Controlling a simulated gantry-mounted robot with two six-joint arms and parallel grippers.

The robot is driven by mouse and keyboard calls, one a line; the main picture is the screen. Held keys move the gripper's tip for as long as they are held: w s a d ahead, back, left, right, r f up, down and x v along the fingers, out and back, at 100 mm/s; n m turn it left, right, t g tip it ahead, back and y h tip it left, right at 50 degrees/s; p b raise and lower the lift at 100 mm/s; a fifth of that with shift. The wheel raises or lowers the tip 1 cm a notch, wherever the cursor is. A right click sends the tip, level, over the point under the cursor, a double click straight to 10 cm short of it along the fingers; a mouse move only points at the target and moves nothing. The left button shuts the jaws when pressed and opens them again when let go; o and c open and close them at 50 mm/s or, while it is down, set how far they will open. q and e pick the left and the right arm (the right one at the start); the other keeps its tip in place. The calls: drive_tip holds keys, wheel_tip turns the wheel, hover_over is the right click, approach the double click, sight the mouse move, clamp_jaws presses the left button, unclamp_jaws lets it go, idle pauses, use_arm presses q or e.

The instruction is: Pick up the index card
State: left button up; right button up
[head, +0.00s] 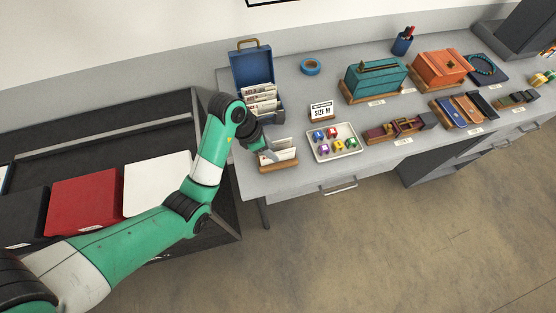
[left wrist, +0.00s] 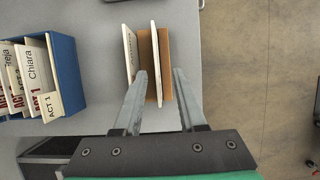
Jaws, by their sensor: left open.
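A small wooden holder (head: 279,167) stands at the left front of the grey table with white index cards (head: 284,152) upright in it. In the left wrist view the holder (left wrist: 146,50) shows from above with two cards on edge, a left card (left wrist: 129,48) and a right card (left wrist: 155,45). My left gripper (head: 268,155) is at the holder in the head view. In the left wrist view its open, empty fingers (left wrist: 160,73) lie on either side of the right card's near end. Whether they touch it I cannot tell. My right gripper is not in view.
A blue file box (head: 252,70) with several tabbed cards stands behind the holder, left of the fingers in the left wrist view. A white tray (head: 335,155) with several colored dice and a "SIZE M" sign (head: 321,110) are close on the right.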

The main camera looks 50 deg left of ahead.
sight(278, 155)
use_arm(q)
drive_tip(key=b+x, duration=0.2)
drive_tip(key=x, duration=0.2)
drive_tip(key=shift+w+a+f, duration=0.1)
drive_tip(key=shift+w+f, duration=0.15)
drive_tip(key=shift+f, duration=0.1)
drive_tip(key=shift+w+f, duration=0.15)
drive_tip(key=shift+f, duration=0.25)
clamp_jaws()
idle(0.5)
